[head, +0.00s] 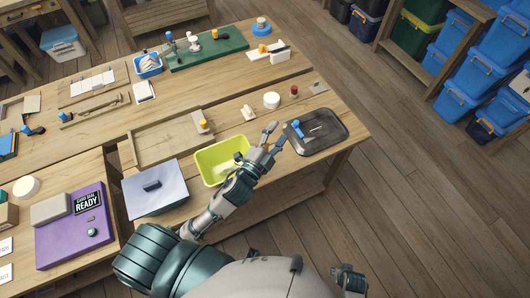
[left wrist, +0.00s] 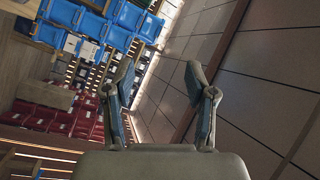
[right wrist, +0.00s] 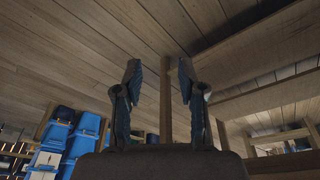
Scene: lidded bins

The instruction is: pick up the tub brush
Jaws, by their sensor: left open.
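A small blue-handled object (head: 298,128), which looks like the tub brush, lies on the left part of a black lid-like tray (head: 330,137) at the table's right end. Its bristles are too small to make out. My left gripper (head: 276,138) is open and empty, just left of the blue object and apart from it, beside the yellow-green tub (head: 210,172). Its spread fingers also show in the left wrist view (left wrist: 160,78). My right gripper (right wrist: 160,75) has its fingers apart with nothing between them. The brush is in neither wrist view.
A grey-blue lid (head: 170,203) lies left of the tub, and a wooden tray (head: 150,157) lies behind it. A white round jar (head: 271,100) and a red-topped item (head: 294,91) stand behind the black tray. Open floor (head: 430,200) lies to the right.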

